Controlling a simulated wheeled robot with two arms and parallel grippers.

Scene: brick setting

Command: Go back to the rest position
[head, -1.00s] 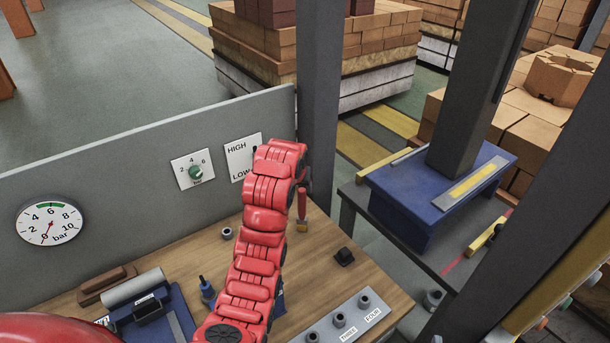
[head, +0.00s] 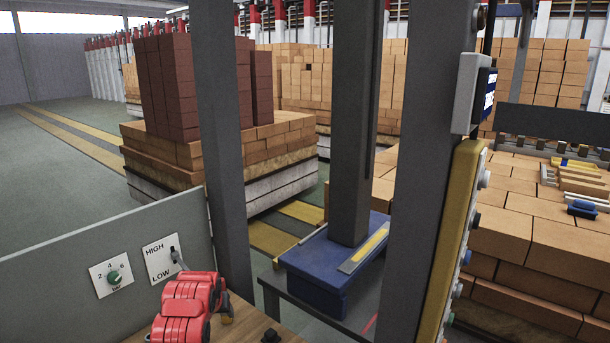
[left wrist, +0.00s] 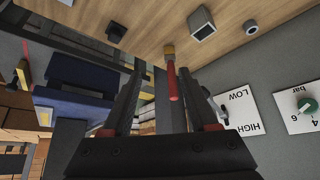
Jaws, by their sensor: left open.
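My red left arm enters the head view at the bottom. Its dark gripper (head: 220,294) is mostly hidden behind the arm's end. In the left wrist view, the gripper (left wrist: 160,70) is open, with its two dark fingers apart. A red-handled brush (left wrist: 172,80) shows between and beyond the fingers, its brown end towards the wooden bench. The brush also shows partly beside the arm in the head view (head: 227,306). Nothing is held. My right gripper is not in view.
A grey panel (head: 60,270) with a green knob (head: 114,277) and a HIGH/LOW plate (head: 160,258) stands left of my arm. A dark post (head: 225,150) rises behind it. A blue press block (head: 325,270) is to the right. Open floor is at left.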

